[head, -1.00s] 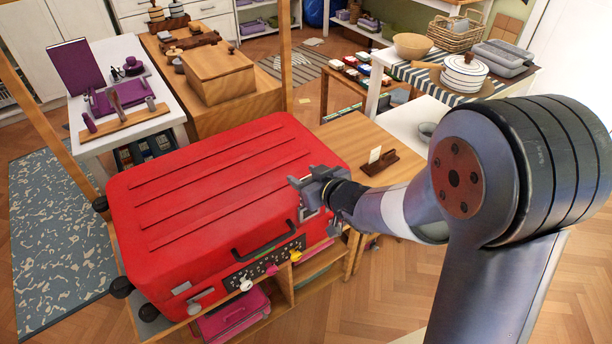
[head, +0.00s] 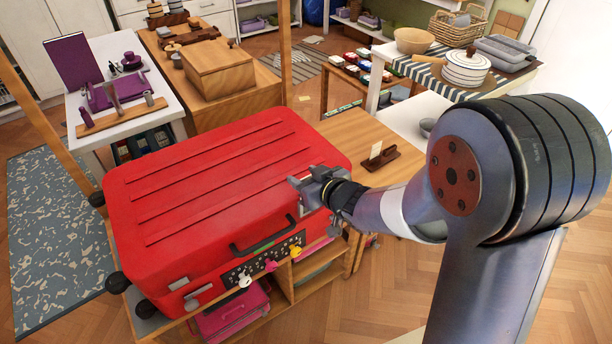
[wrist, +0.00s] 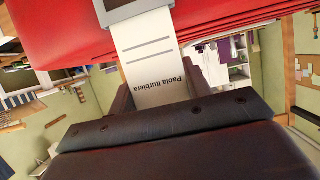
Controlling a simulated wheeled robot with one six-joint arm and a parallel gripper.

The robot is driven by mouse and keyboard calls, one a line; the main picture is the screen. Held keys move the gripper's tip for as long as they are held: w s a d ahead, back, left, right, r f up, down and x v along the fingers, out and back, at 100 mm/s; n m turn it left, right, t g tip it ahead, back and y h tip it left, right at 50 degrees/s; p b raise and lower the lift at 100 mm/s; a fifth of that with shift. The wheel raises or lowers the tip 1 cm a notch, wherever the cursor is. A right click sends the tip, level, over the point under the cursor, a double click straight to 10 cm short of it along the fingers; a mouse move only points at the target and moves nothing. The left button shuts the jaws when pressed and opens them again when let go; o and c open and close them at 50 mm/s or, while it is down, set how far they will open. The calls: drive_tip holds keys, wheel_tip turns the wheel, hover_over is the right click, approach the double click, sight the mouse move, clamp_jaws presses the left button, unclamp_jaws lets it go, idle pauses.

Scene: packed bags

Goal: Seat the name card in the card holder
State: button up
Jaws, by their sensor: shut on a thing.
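The white name card (wrist: 150,62), printed "Paola Iturbiera", is held in my gripper (wrist: 168,92). The gripper is shut on the card's near end; it also shows in the head view (head: 308,190), at the front right corner of the red suitcase (head: 210,180). The card's far end meets a grey frame (wrist: 132,8) on the suitcase's red side, which looks like the card holder. I cannot tell whether the card is inside the frame or only in front of it. In the head view my gripper hides the card and most of that spot.
The suitcase lies on a wooden rack (head: 318,262) with coloured tags hanging below its handle (head: 264,234). A brown stand (head: 380,160) with a small white card is on the wooden table (head: 350,133) behind my gripper. Floor is free at the front right.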

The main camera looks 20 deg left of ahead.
drive_tip(key=shift+f+b, duration=1.5)
drive_tip(key=shift+f, duration=0.25)
drive_tip(key=shift+r, duration=0.2)
drive_tip(key=shift+r+p, duration=2.3)
drive_tip(key=shift+r, duration=0.05)
drive_tip(key=shift+f, duration=0.25)
drive_tip(key=shift+f+b, duration=0.3)
drive_tip(key=shift+b, duration=0.2)
drive_tip(key=shift+f+b, duration=1.75)
drive_tip(key=shift+f, duration=0.25)
drive_tip(key=o, duration=1)
drive_tip(key=shift+s, duration=0.1)
drive_tip(key=shift+d, duration=0.1)
